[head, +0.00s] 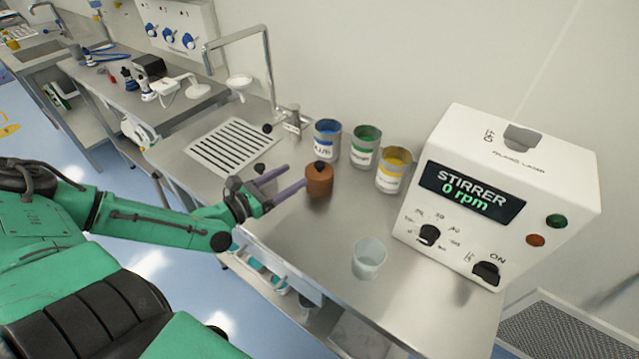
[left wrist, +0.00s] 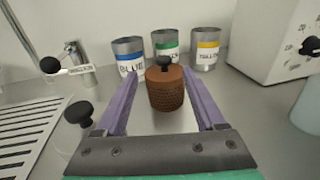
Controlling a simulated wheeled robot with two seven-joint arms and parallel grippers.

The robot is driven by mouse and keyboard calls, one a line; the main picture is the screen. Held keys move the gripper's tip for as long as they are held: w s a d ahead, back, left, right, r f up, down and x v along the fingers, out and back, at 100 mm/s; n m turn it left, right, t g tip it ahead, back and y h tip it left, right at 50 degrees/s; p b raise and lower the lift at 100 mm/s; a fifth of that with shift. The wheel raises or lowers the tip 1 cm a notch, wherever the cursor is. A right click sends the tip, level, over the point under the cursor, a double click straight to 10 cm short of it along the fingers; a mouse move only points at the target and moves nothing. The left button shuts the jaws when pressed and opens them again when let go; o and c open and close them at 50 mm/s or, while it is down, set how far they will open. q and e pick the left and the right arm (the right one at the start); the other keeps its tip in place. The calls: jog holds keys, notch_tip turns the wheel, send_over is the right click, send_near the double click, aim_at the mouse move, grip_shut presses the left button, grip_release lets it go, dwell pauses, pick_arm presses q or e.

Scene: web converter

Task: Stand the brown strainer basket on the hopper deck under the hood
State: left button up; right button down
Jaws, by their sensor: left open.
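The brown strainer basket (head: 319,181) stands upright on the steel bench, with a black knob on top. In the left wrist view the basket (left wrist: 165,92) has a perforated side and sits between and just ahead of the purple fingers. My left gripper (head: 284,186) is open, its fingers pointing at the basket with a gap on each side in the left wrist view (left wrist: 160,108). My right gripper is not in view. I cannot make out the hopper deck or the hood for sure.
Blue (head: 327,140), green (head: 365,146) and yellow (head: 394,170) labelled cans stand behind the basket. A clear beaker (head: 368,260) and a white stirrer box (head: 497,200) are to the right. A slotted drain (head: 233,146) and tap (head: 288,125) lie left. Bare bench lies in front of the basket.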

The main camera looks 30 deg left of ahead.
aim_at(316, 164)
pick_arm(q)
jog(key=b+x, duration=0.3)
jog(key=x, duration=0.2)
jog(key=shift+s+d+f, duration=0.1)
jog(key=shift+d+f, duration=0.05)
jog(key=shift+w+d, duration=0.15)
jog(key=shift+w, duration=0.2)
jog(key=shift+w+d+f+b, duration=0.1)
jog(key=shift+w+d+b, duration=0.25)
jog(key=shift+b, duration=0.35)
jog(key=shift+a+p+x, duration=0.25)
jog(key=shift+p+x, duration=0.65)
jog(key=shift+x, duration=0.3)
jog(key=shift+w+d, duration=0.35)
jog(key=shift+w, duration=0.15)
jog(key=shift+s, duration=0.1)
jog(key=shift+c, duration=0.3)
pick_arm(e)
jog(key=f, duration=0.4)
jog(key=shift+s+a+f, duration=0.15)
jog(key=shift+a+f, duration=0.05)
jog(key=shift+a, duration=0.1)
pick_arm(q)
grip_shut()
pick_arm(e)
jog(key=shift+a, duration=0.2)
